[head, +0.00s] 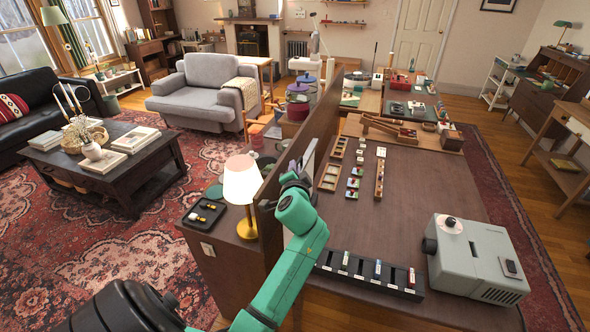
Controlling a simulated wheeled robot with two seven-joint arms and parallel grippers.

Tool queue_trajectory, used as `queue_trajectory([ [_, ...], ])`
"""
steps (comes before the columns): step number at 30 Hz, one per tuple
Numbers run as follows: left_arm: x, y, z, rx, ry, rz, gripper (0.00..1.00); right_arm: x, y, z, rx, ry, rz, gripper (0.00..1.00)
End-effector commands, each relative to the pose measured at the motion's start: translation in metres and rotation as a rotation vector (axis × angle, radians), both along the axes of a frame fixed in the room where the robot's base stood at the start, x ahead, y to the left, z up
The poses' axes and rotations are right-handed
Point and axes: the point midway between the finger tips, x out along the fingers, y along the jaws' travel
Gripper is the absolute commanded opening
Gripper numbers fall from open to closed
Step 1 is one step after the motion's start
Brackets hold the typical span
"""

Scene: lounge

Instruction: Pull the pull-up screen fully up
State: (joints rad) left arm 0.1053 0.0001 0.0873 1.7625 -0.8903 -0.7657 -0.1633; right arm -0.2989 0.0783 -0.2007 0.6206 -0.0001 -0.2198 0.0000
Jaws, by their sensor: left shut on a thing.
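The pull-up screen (324,122) looks like the long dark brown upright panel along the left edge of the brown table (430,190). My left arm reaches in from the bottom left, and my left gripper (299,169) is at the near part of this panel, by its top edge. It is shut on the screen; the fingertips and the exact grip spot are small and partly hidden by my wrist. A pale flat strip shows beside the fingers, and I cannot tell what it is part of. My right gripper is not in view.
A lit lamp (242,184) stands left of the panel, close to my forearm. A black slotted tray (369,275) and a grey projector-like box (476,257) are on the table's near side. Small wooden trays (331,178) lie right of the panel. The table's right middle is clear.

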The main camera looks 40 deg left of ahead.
Motion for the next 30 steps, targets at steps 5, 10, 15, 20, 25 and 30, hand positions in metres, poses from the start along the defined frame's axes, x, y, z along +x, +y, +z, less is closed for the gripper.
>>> queue_trajectory([
  [5,0.000,0.001,0.000,0.000,-0.001,0.002,0.42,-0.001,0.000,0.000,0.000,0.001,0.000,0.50],
  [10,0.000,0.000,-0.001,-0.001,0.001,0.000,0.42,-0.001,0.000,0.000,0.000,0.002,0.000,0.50],
  [15,-0.003,-0.003,-0.001,-0.002,0.000,-0.002,0.42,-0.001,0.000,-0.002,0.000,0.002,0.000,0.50],
  [20,-0.022,-0.017,0.002,-0.003,0.000,-0.001,0.42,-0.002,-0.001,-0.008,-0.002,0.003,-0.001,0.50],
  [25,-0.054,-0.043,0.009,-0.004,0.000,-0.001,0.42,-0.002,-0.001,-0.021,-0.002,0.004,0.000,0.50],
  [30,-0.090,-0.070,0.019,-0.005,-0.002,0.000,0.42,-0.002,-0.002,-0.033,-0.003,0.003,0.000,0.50],
])
